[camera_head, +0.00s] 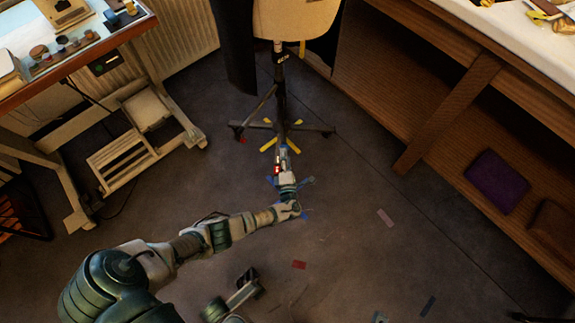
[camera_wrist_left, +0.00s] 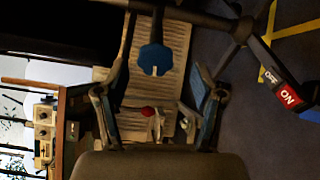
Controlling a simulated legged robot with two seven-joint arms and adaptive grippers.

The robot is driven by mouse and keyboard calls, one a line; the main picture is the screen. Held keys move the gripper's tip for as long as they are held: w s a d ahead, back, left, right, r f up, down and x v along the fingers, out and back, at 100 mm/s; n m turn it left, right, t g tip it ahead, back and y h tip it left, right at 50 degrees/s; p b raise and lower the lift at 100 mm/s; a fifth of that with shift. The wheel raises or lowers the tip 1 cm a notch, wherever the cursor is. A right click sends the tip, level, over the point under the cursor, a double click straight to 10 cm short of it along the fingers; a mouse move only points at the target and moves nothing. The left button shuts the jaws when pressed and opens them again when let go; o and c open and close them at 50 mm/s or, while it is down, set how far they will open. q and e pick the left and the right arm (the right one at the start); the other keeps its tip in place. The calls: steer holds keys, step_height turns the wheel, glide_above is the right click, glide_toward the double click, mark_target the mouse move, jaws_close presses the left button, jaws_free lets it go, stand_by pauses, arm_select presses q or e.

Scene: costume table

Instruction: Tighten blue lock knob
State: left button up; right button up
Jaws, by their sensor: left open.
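The blue lock knob (camera_wrist_left: 155,60) shows in the left wrist view, on a dark part of the stand. It lies ahead of my left gripper (camera_wrist_left: 161,82), between the lines of its two spread fingers. The fingers are open, with nothing held between them, and I see no contact with the knob. In the head view my left gripper (camera_head: 284,162) reaches towards the lower post of the dress-form stand (camera_head: 281,93).
The stand's feet (camera_head: 310,128) spread just beyond my left gripper. A wooden desk (camera_head: 85,57) stands at left and a long table (camera_head: 475,30) with shelves at right. A red ON/OFF label (camera_wrist_left: 285,97) shows at the wrist view's right. Tape scraps mark the open floor.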

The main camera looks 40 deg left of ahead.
arm_select(q)
steer(key=v, duration=0.7)
steer(key=shift+s+d, duration=0.2)
steer(key=shift+d, duration=0.1)
steer(key=shift+f, duration=0.15)
